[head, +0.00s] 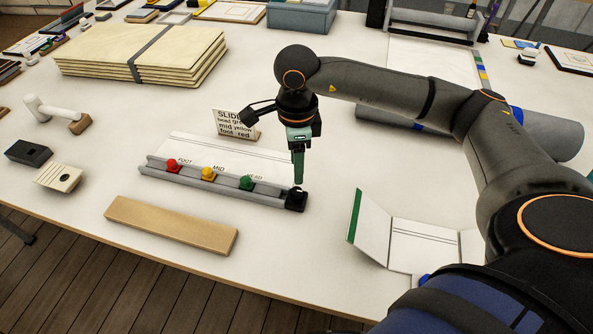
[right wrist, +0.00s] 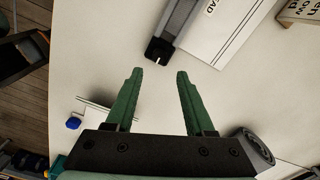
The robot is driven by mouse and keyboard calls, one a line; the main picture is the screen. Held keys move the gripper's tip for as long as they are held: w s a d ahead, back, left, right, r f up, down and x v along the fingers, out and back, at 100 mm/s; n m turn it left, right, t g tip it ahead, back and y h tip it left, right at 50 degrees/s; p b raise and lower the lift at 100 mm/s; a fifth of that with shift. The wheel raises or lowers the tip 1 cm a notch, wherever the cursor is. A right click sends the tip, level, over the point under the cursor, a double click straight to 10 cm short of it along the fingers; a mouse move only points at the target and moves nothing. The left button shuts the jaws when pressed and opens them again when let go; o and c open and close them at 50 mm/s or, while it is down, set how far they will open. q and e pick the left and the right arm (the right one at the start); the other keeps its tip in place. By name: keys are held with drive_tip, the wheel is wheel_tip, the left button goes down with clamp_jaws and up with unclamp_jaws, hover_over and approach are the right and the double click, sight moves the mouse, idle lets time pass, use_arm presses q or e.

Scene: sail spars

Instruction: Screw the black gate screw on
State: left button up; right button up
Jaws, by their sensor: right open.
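A grey slide rail (head: 215,183) lies on the table with a red, a yellow and a green bead in it, from left to right. A black end block (head: 296,200) closes its right end; in the right wrist view the block (right wrist: 157,52) shows a small pale pin. I cannot make out a separate black gate screw. My right gripper (head: 298,183) points down just above this end; in the wrist view its green fingers (right wrist: 159,74) are apart and empty, with the block just beyond the tips. My left gripper is not in view.
A wooden strip (head: 172,225) lies in front of the rail. A lettered sign (head: 236,124) stands behind it. A folded white card (head: 400,238) with a blue knob (head: 425,280) is at right. Strapped boards (head: 110,60) lie behind left.

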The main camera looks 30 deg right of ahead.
sight(297, 190)
wheel_tip(297, 190, down, 8)
drive_tip(key=b, duration=0.4)
drive_tip(key=shift+f, duration=0.15)
drive_tip(key=shift+r, duration=0.4)
drive_tip(key=shift+c, duration=0.7)
clamp_jaws()
